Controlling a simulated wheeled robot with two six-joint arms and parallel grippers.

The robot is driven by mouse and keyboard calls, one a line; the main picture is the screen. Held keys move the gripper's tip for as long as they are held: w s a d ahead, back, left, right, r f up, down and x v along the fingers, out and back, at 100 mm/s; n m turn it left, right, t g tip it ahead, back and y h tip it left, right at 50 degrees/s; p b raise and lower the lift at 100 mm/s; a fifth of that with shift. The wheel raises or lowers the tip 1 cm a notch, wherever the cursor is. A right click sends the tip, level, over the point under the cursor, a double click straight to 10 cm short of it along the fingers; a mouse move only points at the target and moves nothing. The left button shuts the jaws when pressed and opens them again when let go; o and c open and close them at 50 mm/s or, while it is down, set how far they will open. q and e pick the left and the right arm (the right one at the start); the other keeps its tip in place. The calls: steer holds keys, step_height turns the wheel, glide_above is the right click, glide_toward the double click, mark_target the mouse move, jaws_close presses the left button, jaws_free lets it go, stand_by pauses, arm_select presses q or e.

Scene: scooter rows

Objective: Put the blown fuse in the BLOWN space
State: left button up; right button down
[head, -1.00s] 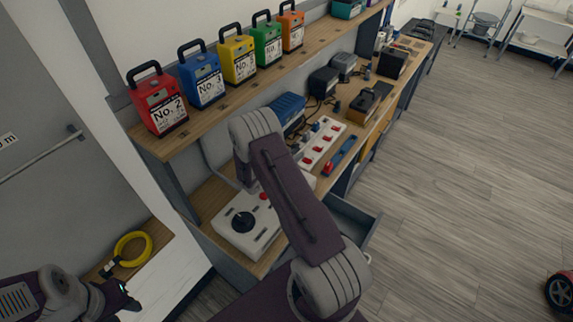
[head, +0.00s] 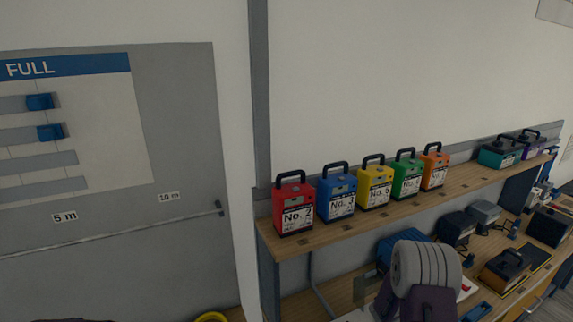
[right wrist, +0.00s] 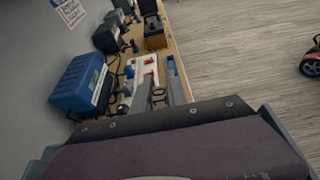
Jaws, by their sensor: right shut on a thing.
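My right gripper (right wrist: 160,88) shows in the right wrist view, its grey fingers reaching out over the workbench. It is shut on a small tan piece marked "10" (right wrist: 158,97), apparently the fuse. Whether its element is blown cannot be made out. In the head view my right arm rises at the bottom, in front of the bench; its gripper is not clear there. My left gripper is out of the head view; only a dark sliver shows at the bottom left edge. No space labelled BLOWN can be read in either view.
Red (head: 293,205), blue, yellow and other numbered cases stand on the shelf (head: 330,232). The bench below holds a blue box (right wrist: 80,85), a white strip with red switches (right wrist: 146,70) and black chargers. A grey door and a FULL board (head: 70,68) are at left.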

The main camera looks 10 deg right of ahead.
steer(key=a+f+n+t, duration=0.1)
steer(key=a, duration=0.7)
steer(key=a+f+n+t+y, duration=0.1)
steer(key=a+f, duration=0.1)
steer(key=a, duration=0.7)
steer(key=a+f+n+t, duration=0.1)
steer(key=a, duration=0.7)
steer(key=shift+a+f+y, duration=0.15)
steer(key=shift+f+y, duration=0.05)
steer(key=shift+y, duration=0.1)
steer(key=shift+n+t+y, duration=0.3)
steer(key=shift+n+t, duration=0.3)
steer(key=shift+t, duration=0.1)
steer(key=s+a, duration=0.1)
steer(key=a, duration=0.1)
steer(key=s+a, duration=0.3)
steer(key=a, duration=0.1)
steer(key=shift+s+a, duration=0.15)
steer(key=shift+a, duration=0.1)
steer(key=shift+s+a+r, duration=0.1)
steer(key=shift+s+a, duration=0.2)
steer(key=shift+s, duration=0.05)
steer(key=shift+w, duration=0.1)
